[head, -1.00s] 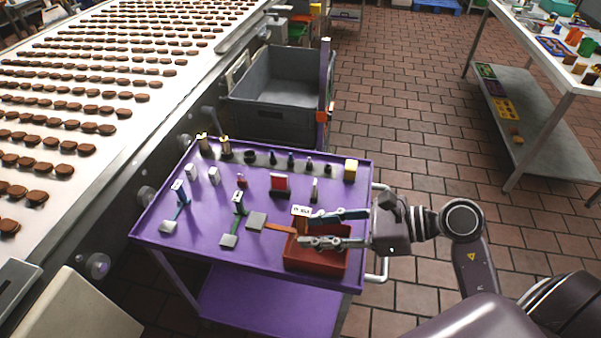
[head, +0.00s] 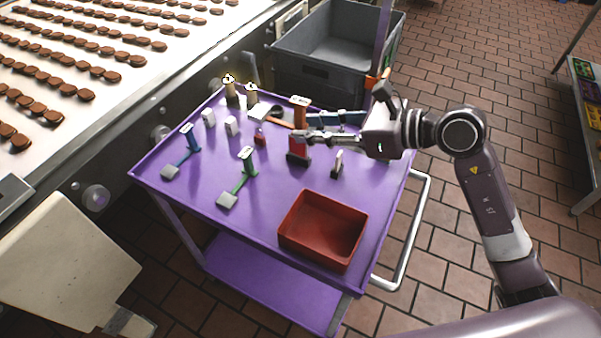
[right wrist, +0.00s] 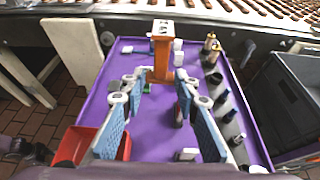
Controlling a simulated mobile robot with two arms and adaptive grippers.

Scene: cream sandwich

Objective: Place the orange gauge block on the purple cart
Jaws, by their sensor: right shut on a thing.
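The orange gauge block (head: 300,113) has a white-topped upright and an orange arm with a grey pad. My right gripper (head: 309,126) is shut on it over the far half of the purple cart (head: 275,178). In the right wrist view, the orange upright (right wrist: 162,60) stands between the fingertips (right wrist: 157,79), with the purple cart top (right wrist: 148,120) below. The gap between block and cart top is hard to judge.
A green gauge (head: 246,165) and a blue gauge (head: 189,142) stand on the cart's left part. A red bin (head: 322,230) sits at the front right. A red stamp-like piece (head: 297,150) is just below my gripper. Bare cart top lies between the green gauge and bin.

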